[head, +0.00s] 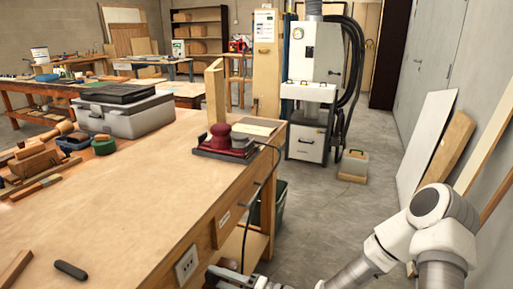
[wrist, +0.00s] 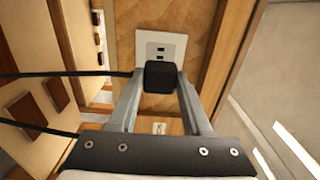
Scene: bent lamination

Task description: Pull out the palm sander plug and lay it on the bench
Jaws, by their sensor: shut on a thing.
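The black palm sander plug (wrist: 160,77) is between the two fingers of my gripper (wrist: 160,88), which is shut on it. In the wrist view it overlaps the lower part of the white outlet plate (wrist: 160,47). In the head view the outlet (head: 186,262) on the bench's front looks bare, with a small gap to my gripper (head: 213,270), so the plug appears out of it. The red palm sander (head: 218,137) rests on the bench (head: 150,185). Its black cable (head: 271,190) hangs over the right edge; black cable also runs left in the wrist view (wrist: 60,74).
The near middle of the bench top is clear. A dark rod-like piece (head: 70,270) lies near its front-left. A grey case (head: 125,115) and wooden blocks (head: 35,165) occupy the left. A green bin (head: 279,200) stands beside the bench, and boards (head: 440,150) lean on the right wall.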

